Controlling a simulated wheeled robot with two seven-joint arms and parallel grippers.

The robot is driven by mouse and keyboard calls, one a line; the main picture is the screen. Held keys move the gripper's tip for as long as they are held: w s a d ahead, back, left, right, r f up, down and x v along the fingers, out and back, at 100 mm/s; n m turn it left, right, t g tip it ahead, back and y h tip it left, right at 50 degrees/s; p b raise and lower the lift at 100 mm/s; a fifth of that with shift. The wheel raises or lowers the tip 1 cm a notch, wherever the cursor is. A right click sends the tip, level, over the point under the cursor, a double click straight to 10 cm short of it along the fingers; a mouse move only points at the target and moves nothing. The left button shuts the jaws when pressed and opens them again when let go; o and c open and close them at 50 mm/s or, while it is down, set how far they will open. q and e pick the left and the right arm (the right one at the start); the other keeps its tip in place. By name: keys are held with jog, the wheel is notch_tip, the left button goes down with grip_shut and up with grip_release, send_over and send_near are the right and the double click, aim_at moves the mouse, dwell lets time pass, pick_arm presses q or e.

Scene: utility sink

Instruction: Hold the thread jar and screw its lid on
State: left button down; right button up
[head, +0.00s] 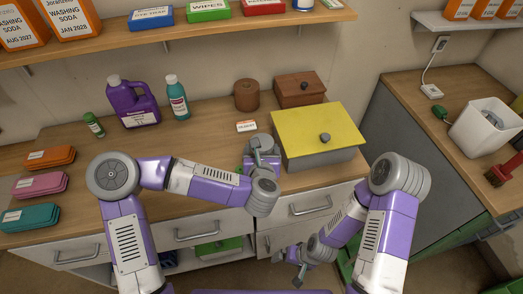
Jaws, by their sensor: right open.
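I cannot clearly make out the thread jar or its lid. A small green piece (240,170) shows beside my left gripper (260,153), partly hidden by it; I cannot tell whether it is part of the jar. My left gripper is over the wooden counter, just left of the yellow-topped grey box, and its fingers are too small and covered to read. My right gripper (290,262) is open, low in front of the drawers, below the counter edge and apart from the counter things.
The yellow-topped box (318,130) stands close right of my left gripper. A purple jug (134,104) and teal bottle (177,98) stand left. Counter between is free.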

pick_arm(q)
jog(key=w+a, duration=0.2)
jog(key=a, duration=0.6)
jog(key=w+a, duration=0.2)
jog(key=a, duration=0.7)
jog(key=shift+a, duration=0.2)
pick_arm(e)
jog(key=shift+c, duration=0.5)
